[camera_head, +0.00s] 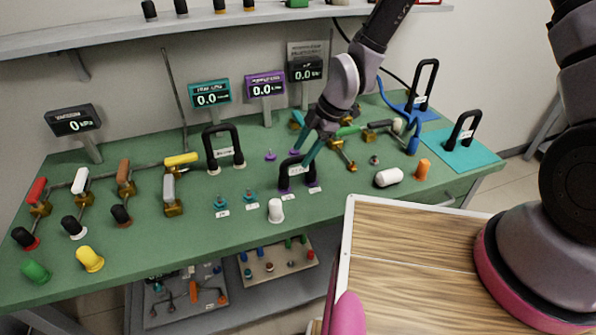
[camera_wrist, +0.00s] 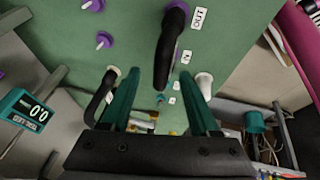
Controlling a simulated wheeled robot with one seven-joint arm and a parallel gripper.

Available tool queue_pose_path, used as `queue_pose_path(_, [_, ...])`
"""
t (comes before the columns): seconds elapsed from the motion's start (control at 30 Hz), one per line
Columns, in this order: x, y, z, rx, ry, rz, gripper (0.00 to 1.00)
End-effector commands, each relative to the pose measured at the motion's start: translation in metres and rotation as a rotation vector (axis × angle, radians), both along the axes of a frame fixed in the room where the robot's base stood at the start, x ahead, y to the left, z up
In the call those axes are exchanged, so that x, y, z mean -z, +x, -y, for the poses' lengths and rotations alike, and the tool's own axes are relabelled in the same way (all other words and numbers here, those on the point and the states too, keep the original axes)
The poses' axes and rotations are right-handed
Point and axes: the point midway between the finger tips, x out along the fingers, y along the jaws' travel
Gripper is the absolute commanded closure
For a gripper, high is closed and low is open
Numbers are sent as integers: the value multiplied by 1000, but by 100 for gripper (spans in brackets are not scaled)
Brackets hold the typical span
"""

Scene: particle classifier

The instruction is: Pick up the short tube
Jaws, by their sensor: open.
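Several black arched tubes are in view, and the label "short" is not readable on any. One low black arch (camera_head: 284,176) stands on purple fittings at the bench's middle front. My gripper (camera_head: 302,154) is over it, with teal fingers pointing down, open and empty. In the wrist view, a black arch (camera_wrist: 172,42) shows between and beyond the fingertips of my gripper (camera_wrist: 161,73); contact cannot be told. Another arch (camera_head: 208,143) stands on white fittings to the left. It seems to show beside the left finger in the wrist view (camera_wrist: 97,100).
White (camera_head: 388,177) and orange (camera_head: 422,169) caps lie nearby. A white cap (camera_head: 276,211) stands in front. Meters stand behind.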

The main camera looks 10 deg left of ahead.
Motion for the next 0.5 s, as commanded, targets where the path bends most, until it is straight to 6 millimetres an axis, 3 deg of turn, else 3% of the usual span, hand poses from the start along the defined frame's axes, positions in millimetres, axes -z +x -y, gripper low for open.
queue_pose_path(0.2, [30, -4, -13, -2, -1, -2, 38])
queue_pose_path(0.5, [35, -4, -15, 0, -1, -1, 38])
